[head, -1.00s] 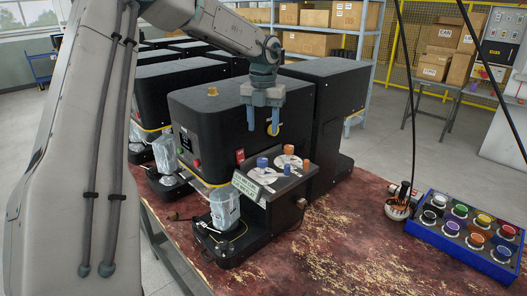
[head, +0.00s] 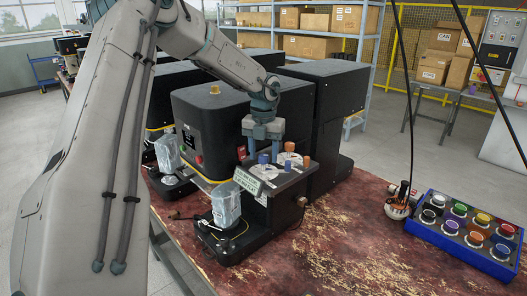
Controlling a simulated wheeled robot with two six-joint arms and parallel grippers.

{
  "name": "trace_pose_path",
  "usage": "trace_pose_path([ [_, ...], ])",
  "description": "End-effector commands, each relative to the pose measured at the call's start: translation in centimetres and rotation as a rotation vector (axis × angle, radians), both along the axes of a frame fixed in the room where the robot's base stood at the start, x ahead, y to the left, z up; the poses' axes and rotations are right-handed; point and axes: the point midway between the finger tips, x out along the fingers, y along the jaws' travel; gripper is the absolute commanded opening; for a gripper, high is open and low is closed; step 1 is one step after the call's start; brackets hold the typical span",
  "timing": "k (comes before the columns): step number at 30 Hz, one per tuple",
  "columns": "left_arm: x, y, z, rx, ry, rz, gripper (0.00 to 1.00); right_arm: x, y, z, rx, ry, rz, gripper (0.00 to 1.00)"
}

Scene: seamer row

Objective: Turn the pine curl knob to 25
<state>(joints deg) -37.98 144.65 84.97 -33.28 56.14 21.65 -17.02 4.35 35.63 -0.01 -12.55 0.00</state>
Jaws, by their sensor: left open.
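The seamer's small panel (head: 270,183) carries white dials (head: 293,160) with short blue and orange knobs. A blue knob (head: 263,159) stands at the left dial, and an orange knob (head: 290,147) stands at the back of the right dial. Another orange knob (head: 306,160) and a smaller blue one (head: 286,169) stand nearer the panel's edge. The dial numbers and the pine curl label are too small to read. My left gripper (head: 262,155) is open, pointing down, its fingers on either side of the left blue knob; contact cannot be told. My right gripper is out of view.
A green-white sign (head: 248,182) stands at the panel's left edge, close to the gripper. A clear container (head: 226,204) stands on the machine's front base. A blue tray (head: 465,236) of colored knobs and a hanging tool (head: 400,203) are at right. The bench middle is clear.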

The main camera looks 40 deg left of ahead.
Motion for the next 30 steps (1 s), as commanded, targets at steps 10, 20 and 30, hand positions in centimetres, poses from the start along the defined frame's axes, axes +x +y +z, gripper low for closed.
trace_pose_path([
  [10, 0.0, 0.0, 0.0, 0.000, 0.000, 0.000, 0.05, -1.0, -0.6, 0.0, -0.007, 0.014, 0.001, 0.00],
  [20, 0.0, 0.0, -0.2, 0.000, -0.001, -0.046, 0.05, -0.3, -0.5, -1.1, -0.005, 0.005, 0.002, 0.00],
  [30, 0.1, 0.0, -0.5, 0.003, -0.003, -0.279, 0.05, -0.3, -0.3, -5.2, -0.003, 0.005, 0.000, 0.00],
])
